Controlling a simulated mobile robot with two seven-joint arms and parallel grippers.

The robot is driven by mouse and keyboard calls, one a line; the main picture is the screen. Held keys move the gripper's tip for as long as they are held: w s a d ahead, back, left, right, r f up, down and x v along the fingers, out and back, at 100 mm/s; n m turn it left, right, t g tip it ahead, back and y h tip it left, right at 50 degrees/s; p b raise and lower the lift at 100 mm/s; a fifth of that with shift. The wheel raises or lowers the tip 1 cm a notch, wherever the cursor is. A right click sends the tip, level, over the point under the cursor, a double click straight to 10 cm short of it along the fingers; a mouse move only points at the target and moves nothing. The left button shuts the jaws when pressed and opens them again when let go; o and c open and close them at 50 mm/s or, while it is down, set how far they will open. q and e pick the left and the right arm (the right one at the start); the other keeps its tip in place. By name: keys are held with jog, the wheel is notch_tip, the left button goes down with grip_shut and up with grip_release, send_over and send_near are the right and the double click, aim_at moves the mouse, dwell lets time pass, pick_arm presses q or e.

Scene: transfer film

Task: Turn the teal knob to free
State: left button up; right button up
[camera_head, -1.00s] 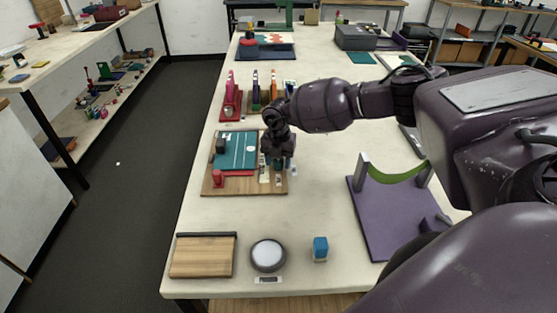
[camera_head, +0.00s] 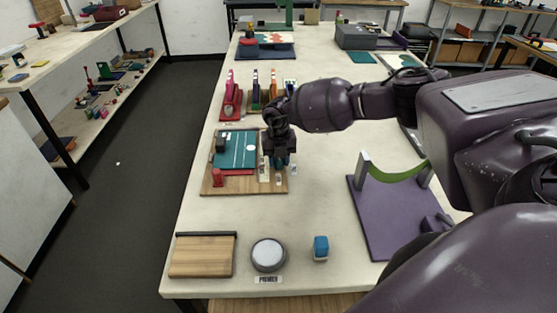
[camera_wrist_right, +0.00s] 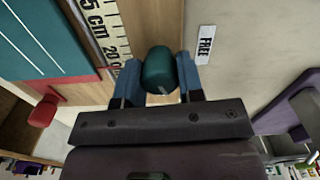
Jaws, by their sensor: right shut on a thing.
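My right gripper (camera_head: 280,160) points down at the right edge of a wooden board with a teal panel (camera_head: 239,150). In the right wrist view the teal knob (camera_wrist_right: 160,70) sits between its blue fingers, which are shut on the knob from both sides. A white label reading FREE (camera_wrist_right: 205,45) lies beyond the knob, to its right, apart from the fingers. A ruler-like scale (camera_wrist_right: 103,32) runs beside the knob on the left. My left gripper is not in view.
A red post (camera_head: 218,178) stands at the board's front left corner. A purple stand with a green arc (camera_head: 385,215) is to the right. The table between is clear.

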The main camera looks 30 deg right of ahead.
jog(key=n, duration=0.3)
jog(key=shift+n+b, duration=0.4)
jog(key=n+b, duration=0.1)
jog(key=n, duration=0.2)
jog(key=shift+n, duration=0.3)
jog(key=n+b, duration=0.1)
jog(key=n, duration=0.3)
jog(key=shift+n+b, duration=0.5)
jog(key=shift+n, duration=0.7)
jog(key=o, duration=0.9)
notch_tip(320, 180, up, 11)
jog(key=shift+f, duration=0.1)
